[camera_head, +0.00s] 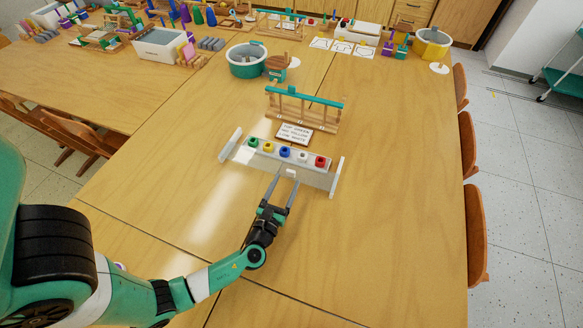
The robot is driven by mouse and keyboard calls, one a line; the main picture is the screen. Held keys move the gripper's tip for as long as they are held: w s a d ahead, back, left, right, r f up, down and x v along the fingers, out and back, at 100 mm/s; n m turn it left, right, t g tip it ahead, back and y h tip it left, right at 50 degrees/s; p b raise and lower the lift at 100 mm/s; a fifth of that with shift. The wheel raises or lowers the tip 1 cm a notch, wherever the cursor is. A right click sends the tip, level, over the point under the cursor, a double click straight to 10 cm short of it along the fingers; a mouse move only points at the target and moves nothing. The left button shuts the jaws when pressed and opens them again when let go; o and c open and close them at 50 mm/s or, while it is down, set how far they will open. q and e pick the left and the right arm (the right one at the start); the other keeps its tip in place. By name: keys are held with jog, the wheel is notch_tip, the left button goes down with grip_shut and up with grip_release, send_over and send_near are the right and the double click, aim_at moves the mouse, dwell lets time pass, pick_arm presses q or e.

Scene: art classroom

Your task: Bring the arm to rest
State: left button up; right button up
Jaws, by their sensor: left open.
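My left arm comes in from the lower left, and its gripper (283,187) is open above the front of a white rack (314,180). The fingers point away from me, toward the rack's front side. Whether they touch the rack I cannot tell. Several coloured pieces stand in a row on the rack: green (253,142), yellow (268,147), blue (285,153), white (302,157) and red (320,161). My right gripper is not in view.
Behind the rack are a small sign (294,134) and a wooden frame with a teal bar (305,97). A teal-rimmed tub (247,69) stands farther back. Chairs (474,235) line the right edge. The table (400,200) is clear to the right of the rack.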

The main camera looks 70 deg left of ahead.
pick_arm(q)
jog(key=v, duration=0.3)
jog(key=shift+s+d, duration=0.2)
jog(key=shift+s, duration=0.1)
jog(key=shift+w, duration=0.1)
